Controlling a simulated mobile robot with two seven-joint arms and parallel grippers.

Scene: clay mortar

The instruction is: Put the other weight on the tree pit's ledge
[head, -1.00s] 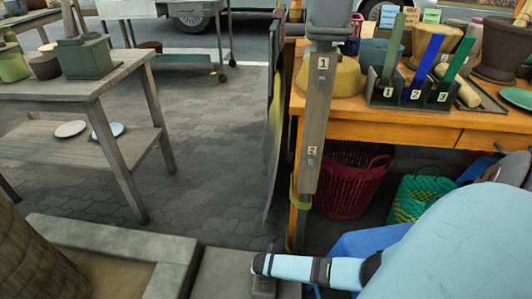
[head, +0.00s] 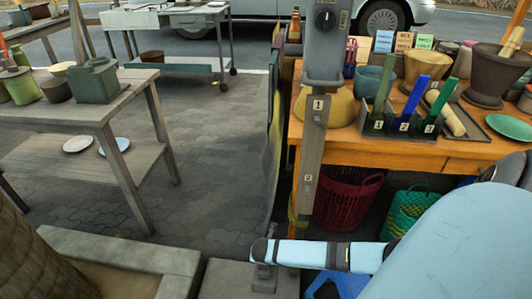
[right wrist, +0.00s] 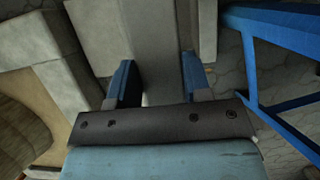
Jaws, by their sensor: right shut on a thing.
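My right arm reaches in from the right, and my right gripper (head: 264,272) points down near the bottom middle of the head view. In the right wrist view its two blue fingers (right wrist: 158,82) stand apart, shut on a grey thing that I take for the weight; its outline blends with the grey surface behind. The tree pit's pale stone ledge (head: 125,252) is at the lower left, left of the gripper, and also shows in the right wrist view (right wrist: 55,45). No weight shows on the visible part of the ledge. My left gripper is out of view.
A grey slab (head: 225,280) lies below the gripper, beside the ledge. The tree trunk (head: 28,250) rises inside the pit. A blue frame (right wrist: 275,60) stands close on the right. An orange table (head: 400,152) and a wooden table (head: 55,116) stand beyond, with clear paving between.

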